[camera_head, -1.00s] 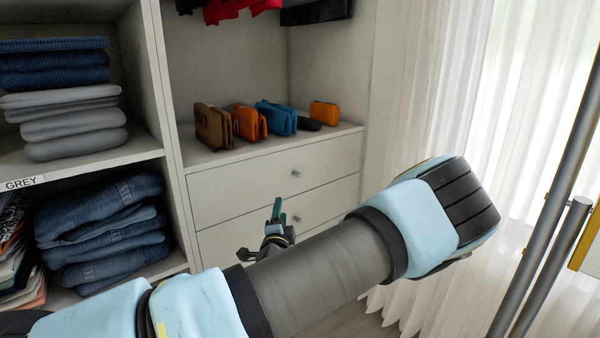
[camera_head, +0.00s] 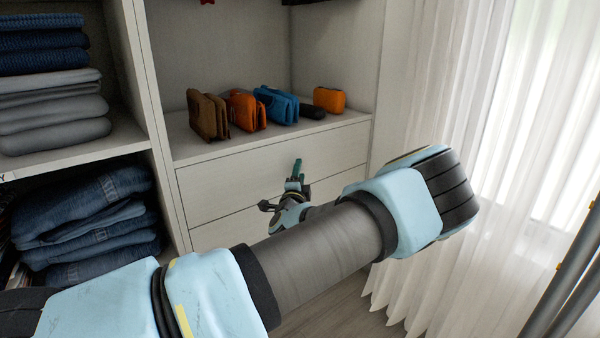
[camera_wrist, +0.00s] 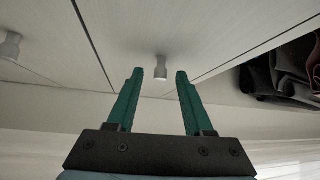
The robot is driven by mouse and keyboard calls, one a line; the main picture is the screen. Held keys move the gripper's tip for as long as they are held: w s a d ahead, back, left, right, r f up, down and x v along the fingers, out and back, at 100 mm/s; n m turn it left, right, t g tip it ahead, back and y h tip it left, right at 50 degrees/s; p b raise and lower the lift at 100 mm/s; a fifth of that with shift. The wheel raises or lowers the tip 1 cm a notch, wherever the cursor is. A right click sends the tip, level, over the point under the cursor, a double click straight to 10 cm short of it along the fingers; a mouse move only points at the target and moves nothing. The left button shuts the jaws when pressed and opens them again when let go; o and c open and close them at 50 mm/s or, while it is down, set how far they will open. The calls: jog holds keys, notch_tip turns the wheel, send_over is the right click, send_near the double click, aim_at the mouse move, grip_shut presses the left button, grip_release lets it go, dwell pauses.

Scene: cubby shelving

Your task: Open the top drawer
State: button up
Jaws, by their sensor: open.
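The top drawer (camera_head: 228,186) is a pale wooden front just below the shelf with the bags, and it looks closed. Its knob is hidden behind my gripper in the head view. In the wrist view the small grey round knob (camera_wrist: 161,68) stands out from the drawer front, just beyond and between the fingertips. My gripper (camera_head: 296,168) is in front of the top drawer's right part. In the wrist view its two green fingers (camera_wrist: 159,74) are apart with nothing held, and contact with the knob does not show.
A second drawer (camera_head: 222,232) lies below; its knob (camera_wrist: 10,46) shows at the wrist view's left. Several bags (camera_head: 208,116) stand on the shelf above. Folded jeans (camera_head: 95,220) fill cubbies at left. A white curtain (camera_head: 420,110) hangs at right.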

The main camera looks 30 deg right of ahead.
jog(key=shift+w+d+r, duration=0.1)
jog(key=shift+w+d, duration=0.2)
jog(key=shift+w, duration=0.15)
grip_shut()
dwell(1.2)
